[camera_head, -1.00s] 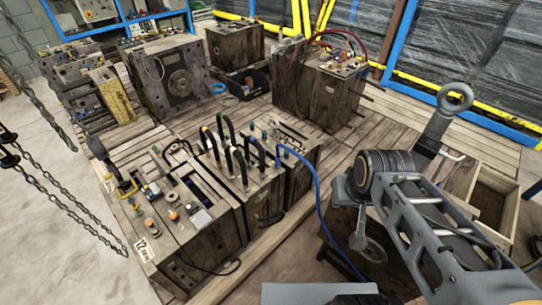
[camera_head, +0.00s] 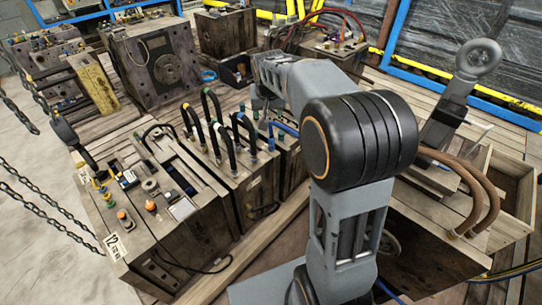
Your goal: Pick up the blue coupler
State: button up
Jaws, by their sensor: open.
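The blue coupler (camera_head: 270,143) stands upright at the end of a blue hose (camera_head: 285,128), on the right part of the wooden mould top with black hoses. The hose arches to the right and passes behind my arm. My gripper (camera_head: 259,104) is at the far end of my arm, small and partly hidden, a little above and left of the coupler in the picture. It is open. I see no contact between it and the coupler, but the depth between them is hard to judge.
Black looped hoses (camera_head: 212,118) stand close to the left of the coupler. A mould block (camera_head: 155,215) with orange knobs is at the left front. Large moulds (camera_head: 160,65) stand behind. Chains (camera_head: 45,180) hang at the left. A wooden crate (camera_head: 515,185) is at the right.

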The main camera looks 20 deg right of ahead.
jog(key=m+b, duration=0.2)
jog(key=b, duration=0.5)
send_near(271, 135)
jog(key=shift+h, duration=0.4)
jog(key=x, duration=0.4)
jog(key=b+x, duration=0.1)
jog(key=x, duration=0.1)
jog(key=shift+a+f, duration=0.25)
jog(key=shift+f, duration=0.05)
jog(key=shift+b+x, duration=0.7)
jog(key=shift+x, duration=2.6)
jog(key=shift+r, duration=0.1)
grip_shut()
